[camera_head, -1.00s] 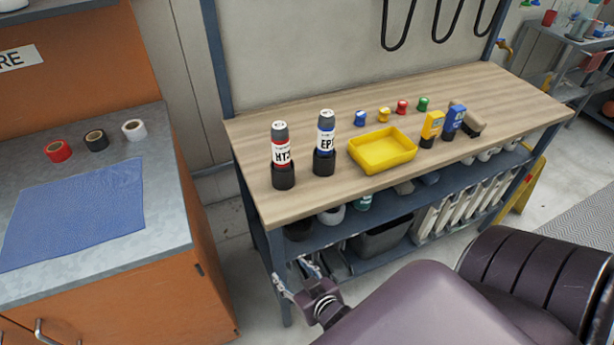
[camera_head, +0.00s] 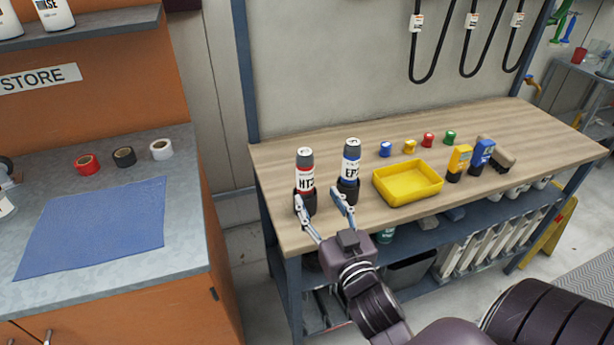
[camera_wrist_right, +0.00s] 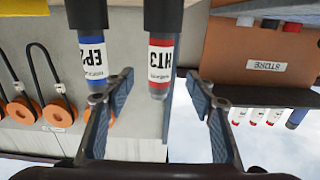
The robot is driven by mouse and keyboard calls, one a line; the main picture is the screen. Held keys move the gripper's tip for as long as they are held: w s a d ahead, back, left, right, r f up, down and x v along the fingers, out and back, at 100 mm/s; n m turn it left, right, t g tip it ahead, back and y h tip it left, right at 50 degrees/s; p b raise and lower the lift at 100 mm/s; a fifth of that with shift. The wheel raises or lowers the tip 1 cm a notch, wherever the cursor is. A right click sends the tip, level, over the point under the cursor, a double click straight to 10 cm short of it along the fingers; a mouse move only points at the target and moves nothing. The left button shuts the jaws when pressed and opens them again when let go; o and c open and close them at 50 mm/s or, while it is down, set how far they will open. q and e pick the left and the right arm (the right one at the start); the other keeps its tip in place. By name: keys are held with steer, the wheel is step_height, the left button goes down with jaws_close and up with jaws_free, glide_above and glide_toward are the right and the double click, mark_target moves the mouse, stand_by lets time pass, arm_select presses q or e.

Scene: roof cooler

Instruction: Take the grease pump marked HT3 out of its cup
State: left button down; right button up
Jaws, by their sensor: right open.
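The HT3 grease pump (camera_head: 305,170), with a grey cap, red band and white label, stands upright in its black cup (camera_head: 307,204) near the bench's front left edge. It also shows upside down in the wrist view (camera_wrist_right: 161,62). My right gripper (camera_head: 318,197) is open and empty in front of the bench, just on the near side of the pumps. In the wrist view its fingers (camera_wrist_right: 158,76) spread to either side of the HT3 pump, with no contact visible. In the head view a fingertip partly covers the cup. My left gripper is out of view.
A blue-banded pump marked EP (camera_head: 351,157) stands in its own black cup (camera_head: 348,189) close to the right. Beyond it are a yellow tray (camera_head: 408,183), several small coloured knobs and yellow and blue bottles. The wooden bench top (camera_head: 278,165) is bare left of the pumps.

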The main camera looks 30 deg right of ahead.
mark_target(308, 181)
steer(key=p+x, duration=0.1)
steer(key=x, duration=0.9)
steer(key=shift+a, duration=0.1)
jaws_close()
